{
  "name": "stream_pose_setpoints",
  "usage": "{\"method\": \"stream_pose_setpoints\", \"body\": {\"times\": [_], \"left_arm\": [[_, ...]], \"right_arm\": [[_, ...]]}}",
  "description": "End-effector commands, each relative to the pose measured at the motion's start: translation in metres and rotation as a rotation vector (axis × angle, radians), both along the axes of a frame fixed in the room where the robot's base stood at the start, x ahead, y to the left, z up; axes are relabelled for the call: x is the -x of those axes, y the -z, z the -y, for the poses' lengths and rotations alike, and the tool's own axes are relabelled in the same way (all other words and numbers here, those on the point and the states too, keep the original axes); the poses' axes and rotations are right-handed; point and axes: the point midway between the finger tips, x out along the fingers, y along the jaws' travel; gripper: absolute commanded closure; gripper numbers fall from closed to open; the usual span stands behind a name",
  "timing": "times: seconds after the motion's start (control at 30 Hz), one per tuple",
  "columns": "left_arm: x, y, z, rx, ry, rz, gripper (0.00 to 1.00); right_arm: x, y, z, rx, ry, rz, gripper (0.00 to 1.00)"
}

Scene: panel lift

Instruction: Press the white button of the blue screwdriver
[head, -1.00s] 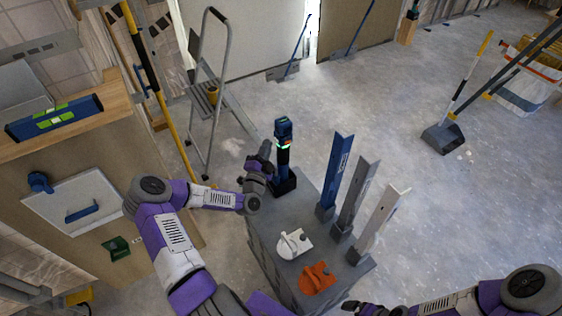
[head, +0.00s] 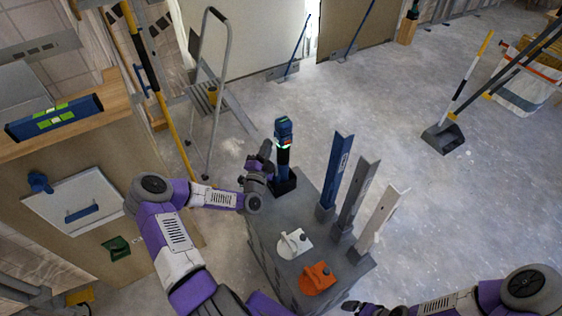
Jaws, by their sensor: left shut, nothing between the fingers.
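The blue screwdriver (head: 283,132) stands upright on the far left corner of the grey platform, with a black grip and a dark base. A small glowing white-green band (head: 283,146) shows below its blue head; I cannot tell whether this is the white button. My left gripper (head: 266,150) is shut and empty, just left of the screwdriver at about the height of its grip. I cannot tell whether the fingertips touch it. My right gripper (head: 352,306) is at the bottom edge, partly cut off, and its fingers are not clear.
The grey platform (head: 310,210) also holds a white part (head: 292,243), an orange part (head: 318,279) and several upright angle profiles (head: 337,170) on its right. A wooden shelf with a blue level (head: 55,118) is at left. A stepladder (head: 212,90) stands behind.

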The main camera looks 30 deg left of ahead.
Motion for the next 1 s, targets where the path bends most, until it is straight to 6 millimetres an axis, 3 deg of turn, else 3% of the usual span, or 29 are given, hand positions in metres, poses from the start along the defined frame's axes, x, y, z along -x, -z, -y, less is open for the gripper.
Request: {"method": "stream_pose_setpoints", "body": {"times": [1.0], "left_arm": [[-0.004, -0.0004, 0.0022, -0.003, 0.001, -0.001, 1.0]], "right_arm": [[0.0, 0.0016, 0.0, 0.0, 0.0, 0.0, 0.0]]}}
